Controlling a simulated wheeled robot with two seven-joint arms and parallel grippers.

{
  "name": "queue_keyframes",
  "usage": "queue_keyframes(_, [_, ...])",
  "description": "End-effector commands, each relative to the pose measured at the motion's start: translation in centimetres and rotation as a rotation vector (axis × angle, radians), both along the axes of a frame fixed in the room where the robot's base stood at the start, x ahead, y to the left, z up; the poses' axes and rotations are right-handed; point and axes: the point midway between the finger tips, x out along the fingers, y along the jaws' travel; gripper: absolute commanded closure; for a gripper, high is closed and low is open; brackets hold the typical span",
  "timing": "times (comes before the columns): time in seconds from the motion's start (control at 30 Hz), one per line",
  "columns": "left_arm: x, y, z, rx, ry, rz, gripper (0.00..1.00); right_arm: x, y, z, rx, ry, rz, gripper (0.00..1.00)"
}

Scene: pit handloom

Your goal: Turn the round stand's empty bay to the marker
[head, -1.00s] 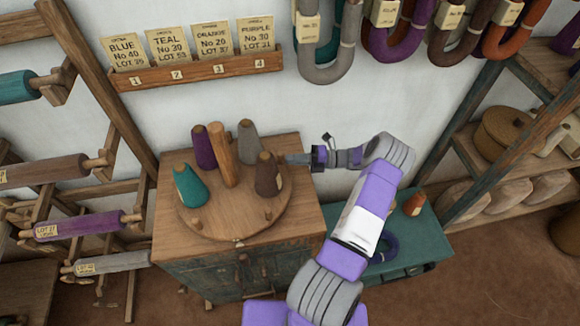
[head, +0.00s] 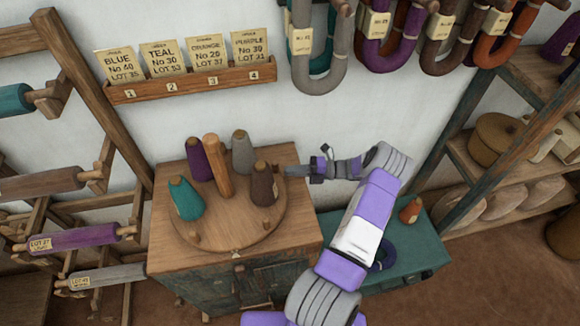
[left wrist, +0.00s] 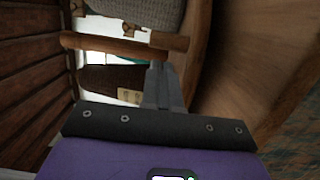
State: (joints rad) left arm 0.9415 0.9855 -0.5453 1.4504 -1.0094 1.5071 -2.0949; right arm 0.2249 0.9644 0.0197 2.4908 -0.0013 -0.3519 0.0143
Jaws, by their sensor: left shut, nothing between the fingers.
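The round stand (head: 232,225) is a wooden disc with a centre post (head: 218,165), on top of a cabinet. It carries a teal cone (head: 186,199), a purple cone (head: 200,160), a grey cone (head: 243,153) and a brown cone (head: 263,184). A small pale mark (head: 236,255), perhaps the marker, is at the cabinet's front edge. My left gripper (head: 288,171) is shut and empty, just right of the brown cone; contact cannot be told. It also shows in the left wrist view (left wrist: 160,70). My right gripper is not in view.
The cabinet (head: 165,250) has some bare top around the disc. Behind it, a card rail (head: 190,84) and hanging yarn hanks (head: 320,70) are on the wall. A low teal bench (head: 425,250) stands at right, a spool rack (head: 75,238) at left.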

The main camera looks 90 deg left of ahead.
Motion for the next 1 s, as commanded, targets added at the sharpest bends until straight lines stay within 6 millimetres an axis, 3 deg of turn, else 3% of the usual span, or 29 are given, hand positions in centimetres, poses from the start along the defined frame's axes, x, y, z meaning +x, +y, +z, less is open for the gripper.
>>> queue_keyframes(0.1, [1.9,-1.1,0.1,0.002,-0.002,-0.004,1.0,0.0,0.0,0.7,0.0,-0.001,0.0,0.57])
queue_keyframes(0.3, [6.6,-0.2,-0.2,0.003,-0.002,-0.004,1.0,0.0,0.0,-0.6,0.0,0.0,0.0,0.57])
queue_keyframes(0.5, [9.8,0.2,-0.1,0.002,0.0,-0.002,1.0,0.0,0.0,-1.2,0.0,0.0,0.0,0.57])
queue_keyframes(0.9, [11.0,0.4,0.1,0.0,0.0,-0.001,1.0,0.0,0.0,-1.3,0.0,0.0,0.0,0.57])
queue_keyframes(1.0, [11.3,0.0,-0.8,0.007,-0.026,-0.012,1.0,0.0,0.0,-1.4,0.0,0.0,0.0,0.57])
